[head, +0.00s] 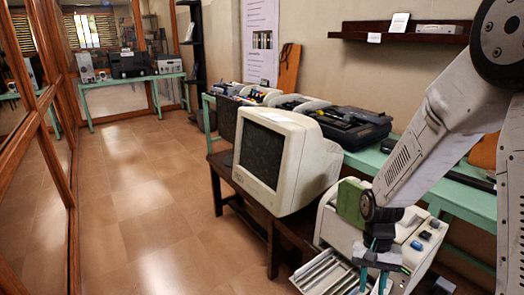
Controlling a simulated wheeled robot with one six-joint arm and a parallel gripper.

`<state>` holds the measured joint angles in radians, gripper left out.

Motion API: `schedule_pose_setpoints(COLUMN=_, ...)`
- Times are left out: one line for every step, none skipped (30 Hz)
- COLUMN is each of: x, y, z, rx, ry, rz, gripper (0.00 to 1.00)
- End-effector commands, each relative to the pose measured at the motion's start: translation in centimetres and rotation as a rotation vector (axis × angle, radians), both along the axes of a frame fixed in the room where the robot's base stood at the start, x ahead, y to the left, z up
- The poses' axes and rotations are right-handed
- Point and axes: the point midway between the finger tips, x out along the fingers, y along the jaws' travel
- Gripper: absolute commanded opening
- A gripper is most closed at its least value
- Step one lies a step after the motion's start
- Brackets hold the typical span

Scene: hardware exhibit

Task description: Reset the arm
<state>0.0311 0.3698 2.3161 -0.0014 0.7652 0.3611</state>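My arm comes in from the right edge of the head view and reaches down and left, bent rather than folded. My gripper (373,281) is at the lower right, pointing down in front of a beige machine (425,262) with blue and dark buttons. Its two teal fingers look apart, with nothing visible between them. The fingertips are close to a light ribbed tray (328,274) at the machine's front. I cannot tell whether they touch it.
A beige CRT monitor (309,168) stands left of my gripper on a dark wooden table (222,172). A green bench (468,203) with old devices runs along the wall. A wall shelf (396,37) hangs behind. The tiled floor (150,215) at left is clear, bordered by wood-framed glass.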

Motion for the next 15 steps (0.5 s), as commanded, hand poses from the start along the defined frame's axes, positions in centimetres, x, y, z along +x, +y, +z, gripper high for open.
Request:
schedule_pose_setpoints(x=-0.7, y=0.1, z=2.4, rx=0.010, ry=-0.009, rz=0.038, gripper=0.29)
schedule_pose_setpoints(x=-1.3, y=0.1, z=3.7, rx=0.017, ry=-0.011, rz=0.060, gripper=0.29)
schedule_pose_setpoints(x=-2.0, y=0.2, z=5.2, rx=0.026, ry=-0.011, rz=0.089, gripper=0.29)
schedule_pose_setpoints(x=-2.6, y=0.2, z=6.4, rx=0.032, ry=-0.014, rz=0.110, gripper=0.29)
schedule_pose_setpoints(x=-3.2, y=0.3, z=7.5, rx=0.038, ry=-0.017, rz=0.132, gripper=0.29)
schedule_pose_setpoints(x=-4.0, y=0.3, z=8.9, rx=0.045, ry=-0.021, rz=0.157, gripper=0.29)
schedule_pose_setpoints(x=-4.6, y=0.4, z=9.9, rx=0.050, ry=-0.026, rz=0.175, gripper=0.29)
schedule_pose_setpoints(x=-5.2, y=0.4, z=10.9, rx=0.055, ry=-0.031, rz=0.194, gripper=0.29)
schedule_pose_setpoints(x=-6.1, y=0.4, z=12.2, rx=0.060, ry=-0.040, rz=0.218, gripper=0.29)
schedule_pose_setpoints(x=-6.7, y=0.5, z=13.2, rx=0.063, ry=-0.047, rz=0.234, gripper=0.29)
schedule_pose_setpoints(x=-7.4, y=0.5, z=14.0, rx=0.067, ry=-0.054, rz=0.250, gripper=0.29)
schedule_pose_setpoints(x=-8.2, y=0.6, z=15.2, rx=0.070, ry=-0.067, rz=0.270, gripper=0.29)
schedule_pose_setpoints(x=-8.9, y=0.6, z=16.0, rx=0.073, ry=-0.076, rz=0.286, gripper=0.29)
schedule_pose_setpoints(x=-9.6, y=0.6, z=16.7, rx=0.074, ry=-0.086, rz=0.299, gripper=0.29)
schedule_pose_setpoints(x=-10.5, y=0.7, z=17.7, rx=0.076, ry=-0.102, rz=0.317, gripper=0.29)
